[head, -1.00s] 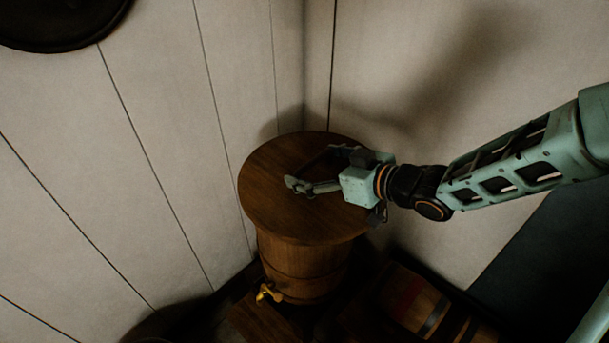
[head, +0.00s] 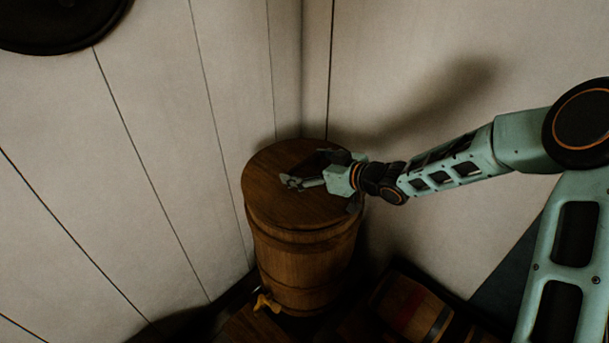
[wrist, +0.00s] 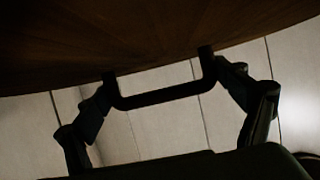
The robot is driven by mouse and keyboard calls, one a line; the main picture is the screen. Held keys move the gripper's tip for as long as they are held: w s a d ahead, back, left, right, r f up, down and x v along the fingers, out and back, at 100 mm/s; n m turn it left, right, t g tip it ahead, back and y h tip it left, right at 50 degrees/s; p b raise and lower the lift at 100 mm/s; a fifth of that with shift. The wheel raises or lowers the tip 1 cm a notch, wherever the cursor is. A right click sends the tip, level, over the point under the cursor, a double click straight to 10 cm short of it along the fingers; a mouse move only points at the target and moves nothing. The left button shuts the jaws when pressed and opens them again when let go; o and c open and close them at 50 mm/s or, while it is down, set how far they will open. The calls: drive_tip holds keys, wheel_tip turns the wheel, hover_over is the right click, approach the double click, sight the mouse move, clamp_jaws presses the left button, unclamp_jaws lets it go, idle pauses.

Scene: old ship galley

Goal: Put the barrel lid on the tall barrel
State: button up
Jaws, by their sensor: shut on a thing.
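The barrel lid (head: 264,195) is a round, dark brown wooden disc with a dark handle bar (wrist: 160,97). My gripper (head: 306,170) reaches over the lid from the right and is shut on the handle; its fingers also show at both ends of the bar in the wrist view (wrist: 165,88). The tall barrel (head: 300,268) stands upright directly below, brown with hoops and a brass tap (head: 266,302) near its foot. The lid lies roughly level and centred over the barrel top, with no clear gap. The lid hides the barrel's opening, so I cannot tell whether it is fully seated.
Pale plank walls meet in a corner just behind the barrel. A smaller barrel (head: 412,308) with a reddish band lies on its side at lower right. A dark round object (head: 60,22) is at upper left. The floor nearby is dark.

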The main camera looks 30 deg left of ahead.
sight(306, 175)
drive_tip(key=shift+f, duration=1.4)
drive_tip(key=shift+f+b, duration=0.1)
drive_tip(key=shift+b, duration=0.2)
drive_tip(key=shift+f, duration=0.1)
drive_tip(key=o, duration=1.7)
drive_tip(key=shift+c, duration=0.2)
drive_tip(key=shift+d+r, duration=0.2)
drive_tip(key=p+v, duration=0.2)
drive_tip(key=v, duration=0.9)
drive_tip(key=shift+s+d+r, duration=0.1)
drive_tip(key=shift+d, duration=0.2)
